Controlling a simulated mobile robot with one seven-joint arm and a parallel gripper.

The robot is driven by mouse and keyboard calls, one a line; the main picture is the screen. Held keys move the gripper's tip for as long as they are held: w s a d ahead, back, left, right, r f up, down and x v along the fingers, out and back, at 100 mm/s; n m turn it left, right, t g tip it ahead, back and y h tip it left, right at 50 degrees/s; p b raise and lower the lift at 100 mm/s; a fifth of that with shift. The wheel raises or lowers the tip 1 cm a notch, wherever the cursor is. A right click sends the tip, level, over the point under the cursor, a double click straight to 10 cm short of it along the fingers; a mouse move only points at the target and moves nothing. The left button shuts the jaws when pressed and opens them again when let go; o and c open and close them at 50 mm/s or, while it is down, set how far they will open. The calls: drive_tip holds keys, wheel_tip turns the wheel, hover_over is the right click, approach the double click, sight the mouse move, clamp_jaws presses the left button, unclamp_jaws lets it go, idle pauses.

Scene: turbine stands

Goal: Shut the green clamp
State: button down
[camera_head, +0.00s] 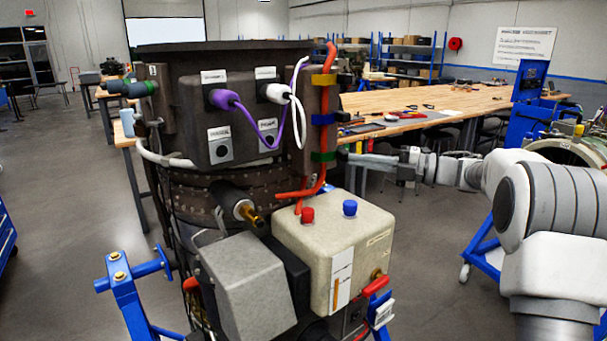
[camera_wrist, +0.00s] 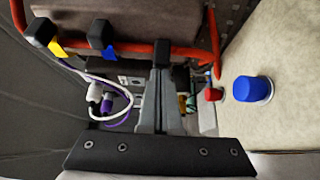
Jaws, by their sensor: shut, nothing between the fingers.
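The green clamp (camera_head: 323,156) sits on the orange hose (camera_head: 327,100) at the right side of the dark housing, lowest of three clamps. My gripper (camera_head: 346,158) is shut and empty, coming in from the right with its fingertips close to the green clamp. I cannot tell whether they touch. In the wrist view my shut fingers (camera_wrist: 160,72) point at a black block (camera_wrist: 162,50) on the hose, in line with the other clamps' black ends. The green part is hidden there behind the fingers. Whether the clamp is open or shut is not clear.
Above it are the blue clamp (camera_head: 322,119) and yellow clamp (camera_head: 323,80). Below stands a beige box (camera_head: 345,235) with a red knob (camera_head: 307,214) and a blue knob (camera_head: 350,207), close under my fingers. A long wooden workbench (camera_head: 430,100) stands behind.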

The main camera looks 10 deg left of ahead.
drive_tip(key=b+v, duration=0.2)
drive_tip(key=v, duration=1.5)
drive_tip(key=shift+d+b, duration=0.25)
drive_tip(key=shift+b, duration=0.05)
drive_tip(key=shift+r, duration=0.1)
